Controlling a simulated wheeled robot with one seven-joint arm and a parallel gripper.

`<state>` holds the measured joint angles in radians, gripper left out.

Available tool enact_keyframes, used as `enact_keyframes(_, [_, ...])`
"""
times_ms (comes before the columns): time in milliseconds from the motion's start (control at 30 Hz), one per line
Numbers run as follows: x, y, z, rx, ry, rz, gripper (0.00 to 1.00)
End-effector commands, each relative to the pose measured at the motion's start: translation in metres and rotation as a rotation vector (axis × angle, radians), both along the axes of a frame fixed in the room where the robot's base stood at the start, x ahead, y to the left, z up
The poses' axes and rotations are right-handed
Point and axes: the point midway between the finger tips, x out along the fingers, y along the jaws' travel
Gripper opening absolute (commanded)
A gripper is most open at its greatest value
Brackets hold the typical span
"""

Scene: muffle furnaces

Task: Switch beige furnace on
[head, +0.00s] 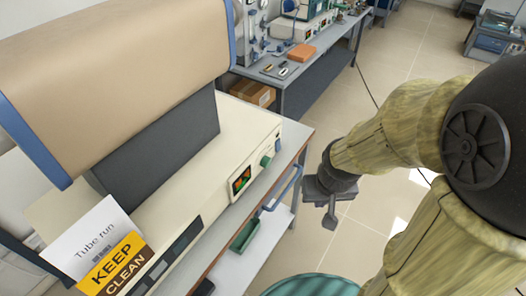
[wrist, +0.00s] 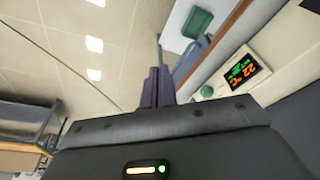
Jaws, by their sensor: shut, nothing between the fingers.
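The beige furnace (head: 120,65) fills the left of the head view, a beige cylinder with blue ends over a cream base. The base front has a lit display (head: 241,180) and a round green knob (head: 265,161) at its right end. In the wrist view the display (wrist: 240,70) shows 22 °C, tilted, with the green knob (wrist: 207,91) beside it. A dark panel (head: 180,243) sits farther left on the front. My gripper (head: 330,221) is shut and empty, to the right of the knob and apart from it; its fingers (wrist: 158,88) show in the wrist view.
The furnace stands on a grey bench (head: 300,139) with a blue handle (head: 284,187) at its front edge. A green tray (head: 244,235) lies on a lower shelf. A "KEEP CLEAN" sign (head: 118,264) stands at lower left. Open tiled floor lies behind my gripper.

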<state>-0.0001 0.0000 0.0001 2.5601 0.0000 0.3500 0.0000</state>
Motion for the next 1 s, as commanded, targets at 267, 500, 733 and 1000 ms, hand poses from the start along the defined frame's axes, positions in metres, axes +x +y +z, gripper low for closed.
enact_keyframes(267, [0.0,0.0,0.0,0.0,0.0,0.0,0.0])
enact_keyframes(500, [0.003,-0.001,-0.002,0.003,-0.006,-0.017,0.0])
enact_keyframes(733, [0.038,-0.006,-0.028,0.062,-0.09,-0.242,0.0])
enact_keyframes(1000, [0.112,-0.014,-0.077,0.311,-0.263,-0.722,0.0])
